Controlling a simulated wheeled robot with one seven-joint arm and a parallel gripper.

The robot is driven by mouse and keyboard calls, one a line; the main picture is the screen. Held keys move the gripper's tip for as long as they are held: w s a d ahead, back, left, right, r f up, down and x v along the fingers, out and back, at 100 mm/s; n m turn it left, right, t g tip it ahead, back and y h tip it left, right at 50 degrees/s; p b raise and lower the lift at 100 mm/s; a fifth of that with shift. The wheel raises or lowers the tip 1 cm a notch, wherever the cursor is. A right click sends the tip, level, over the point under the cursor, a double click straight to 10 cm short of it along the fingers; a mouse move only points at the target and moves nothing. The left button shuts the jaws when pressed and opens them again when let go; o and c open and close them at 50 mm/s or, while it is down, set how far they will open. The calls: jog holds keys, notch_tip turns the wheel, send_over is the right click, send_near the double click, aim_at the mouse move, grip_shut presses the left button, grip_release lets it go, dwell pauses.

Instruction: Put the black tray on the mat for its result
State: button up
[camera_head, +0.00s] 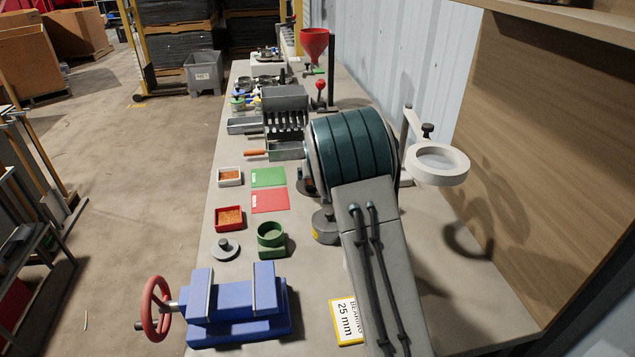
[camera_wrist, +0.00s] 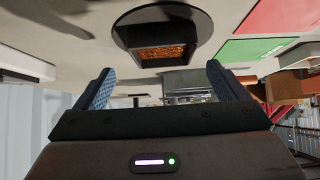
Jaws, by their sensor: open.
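The black tray (camera_wrist: 160,57) holds copper-coloured granules and sits on a dark round base (camera_wrist: 196,22) in the wrist view. My gripper (camera_wrist: 160,72) is open, its two blue fingers apart with nothing between them, and the tray lies beyond the fingertips. In the head view a large teal banded body hides most of that spot. A green mat (camera_head: 268,177) and a red mat (camera_head: 270,201) lie flat on the bench, side by side and bare. They also show at the upper right of the wrist view. Which mat fits the tray's result cannot be told.
A white tray (camera_head: 230,183) and a red tray (camera_head: 228,225), both with granules, stand left of the mats. A green cup (camera_head: 271,238), a grey lidded disc (camera_head: 226,249) and a blue vise (camera_head: 235,309) stand nearer. A ring-shaped lamp (camera_head: 438,174) stands at the right.

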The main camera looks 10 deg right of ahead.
jog(key=shift+a+p+x, duration=0.2)
jog(key=shift+p+x, duration=0.3)
jog(key=shift+x, duration=1.85)
jog(key=shift+w+r, duration=0.1)
jog(key=c, duration=1.4)
jog(key=shift+r, duration=0.1)
